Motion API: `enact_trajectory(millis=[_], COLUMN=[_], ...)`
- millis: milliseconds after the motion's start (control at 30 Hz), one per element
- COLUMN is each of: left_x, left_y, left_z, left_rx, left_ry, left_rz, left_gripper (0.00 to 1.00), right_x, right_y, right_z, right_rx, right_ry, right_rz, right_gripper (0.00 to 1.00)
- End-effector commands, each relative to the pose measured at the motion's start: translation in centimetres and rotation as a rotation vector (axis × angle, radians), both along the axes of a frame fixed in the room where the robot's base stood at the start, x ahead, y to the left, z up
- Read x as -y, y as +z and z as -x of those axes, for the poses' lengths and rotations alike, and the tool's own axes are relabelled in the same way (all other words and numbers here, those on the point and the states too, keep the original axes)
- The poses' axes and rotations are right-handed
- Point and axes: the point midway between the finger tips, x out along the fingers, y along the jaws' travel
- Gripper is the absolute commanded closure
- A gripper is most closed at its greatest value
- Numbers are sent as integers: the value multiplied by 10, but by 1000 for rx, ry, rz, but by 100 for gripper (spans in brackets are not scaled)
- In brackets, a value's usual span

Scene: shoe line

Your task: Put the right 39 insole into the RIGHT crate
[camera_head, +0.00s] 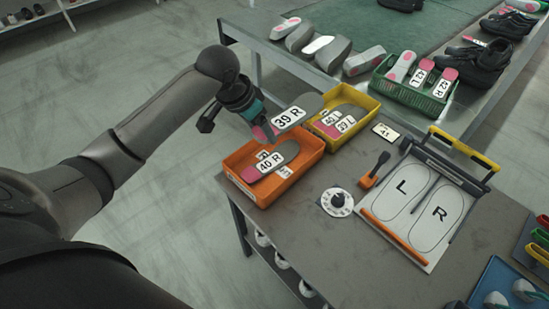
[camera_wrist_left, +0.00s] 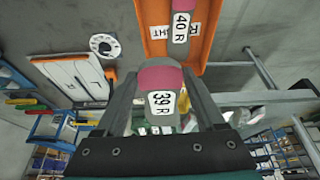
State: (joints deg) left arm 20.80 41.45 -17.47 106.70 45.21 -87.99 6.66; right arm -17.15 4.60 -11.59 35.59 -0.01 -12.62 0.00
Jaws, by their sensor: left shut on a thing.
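My left gripper (camera_head: 259,118) is shut on the right 39 insole (camera_head: 291,114), grey with a pink end and a "39 R" label. It holds the insole in the air beside and above the orange crate (camera_head: 297,180). In the left wrist view the insole (camera_wrist_left: 160,104) lies between the two fingers (camera_wrist_left: 160,110), label facing the camera. The orange crate (camera_wrist_left: 147,40) shows beyond it, with a partly covered tag that seems to read RIGHT. Inside the crate lie a "40 R" insole (camera_head: 266,168) and another labelled piece, partly hidden. My right gripper is not in view.
A yellow crate (camera_head: 354,131) with "L" insoles stands just behind the orange one. On the table are a dial (camera_head: 337,202), an orange-based tool (camera_head: 373,171) and an L/R board (camera_head: 420,207). A green crate (camera_head: 412,96) and shoes stand behind.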

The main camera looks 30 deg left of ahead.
Motion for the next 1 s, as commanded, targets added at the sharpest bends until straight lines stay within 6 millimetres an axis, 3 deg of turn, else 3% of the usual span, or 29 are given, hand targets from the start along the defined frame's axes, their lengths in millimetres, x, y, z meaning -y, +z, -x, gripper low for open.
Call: enact_trajectory(millis=[167, 700, 1000], left_x=[-13, -13, -13], left_y=[-15, -148, -178], left_z=[1, 1, 1], left_rx=[-2, -2, -1], left_ry=[-25, -27, -27], left_rz=[1, 1, 0], left_gripper=[82, 82, 82], right_x=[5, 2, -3], right_y=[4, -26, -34], right_z=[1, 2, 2], right_rx=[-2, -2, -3], right_ry=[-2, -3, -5], right_rz=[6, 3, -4], right_gripper=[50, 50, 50])
